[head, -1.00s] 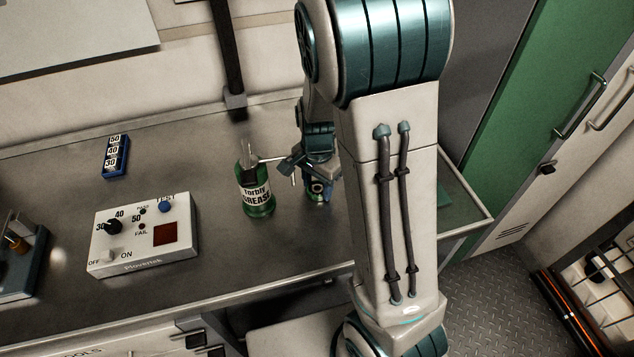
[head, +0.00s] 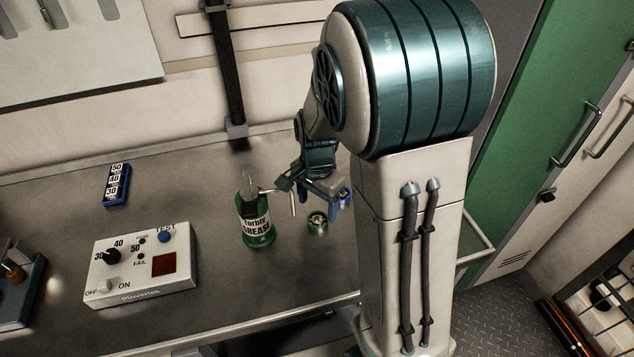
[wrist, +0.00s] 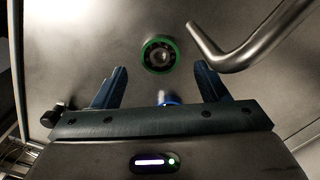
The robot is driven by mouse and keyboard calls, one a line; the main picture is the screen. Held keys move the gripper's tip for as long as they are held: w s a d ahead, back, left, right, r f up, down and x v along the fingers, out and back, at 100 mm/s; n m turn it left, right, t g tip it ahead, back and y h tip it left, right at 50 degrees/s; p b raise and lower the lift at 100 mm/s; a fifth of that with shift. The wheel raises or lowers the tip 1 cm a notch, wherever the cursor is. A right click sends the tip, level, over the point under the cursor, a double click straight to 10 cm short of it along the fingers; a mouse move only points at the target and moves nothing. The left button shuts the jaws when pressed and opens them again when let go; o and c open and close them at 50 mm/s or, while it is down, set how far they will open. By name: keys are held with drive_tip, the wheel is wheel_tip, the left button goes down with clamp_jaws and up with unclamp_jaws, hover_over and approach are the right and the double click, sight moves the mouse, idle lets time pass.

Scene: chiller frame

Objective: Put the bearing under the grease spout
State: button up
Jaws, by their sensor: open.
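The green-rimmed bearing (head: 317,222) lies flat on the grey bench, right of the green grease bottle (head: 256,222). It also shows in the wrist view (wrist: 147,63). The bottle's thin metal spout (head: 292,203) reaches right and bends down. In the wrist view the bent spout (wrist: 240,58) comes from the right, its tip beyond and right of the bearing; the tip's height is hard to judge. My gripper (head: 336,207) is open and empty above the bench; in the wrist view the bearing sits just beyond its fingertips (wrist: 160,67), outside them.
A small blue item (wrist: 168,98) is partly hidden behind my gripper. A white tester box (head: 142,262) with knobs and a blue numbered block (head: 117,185) stand left on the bench. Bare bench (head: 290,275) lies in front of the bottle and bearing.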

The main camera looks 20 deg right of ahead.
sight(318, 219)
wheel_tip(318, 219, up, 7)
drive_tip(key=s+r+n+t, duration=0.1)
drive_tip(key=s+r+n, duration=0.1)
drive_tip(key=s+n, duration=0.3)
drive_tip(key=s+r+n+t, duration=0.2)
drive_tip(key=s+n, duration=0.4)
drive_tip(key=s, duration=0.3)
drive_tip(key=shift+s+r, duration=0.25)
drive_tip(key=shift+r, duration=0.3)
drive_tip(key=shift+c, duration=0.3)
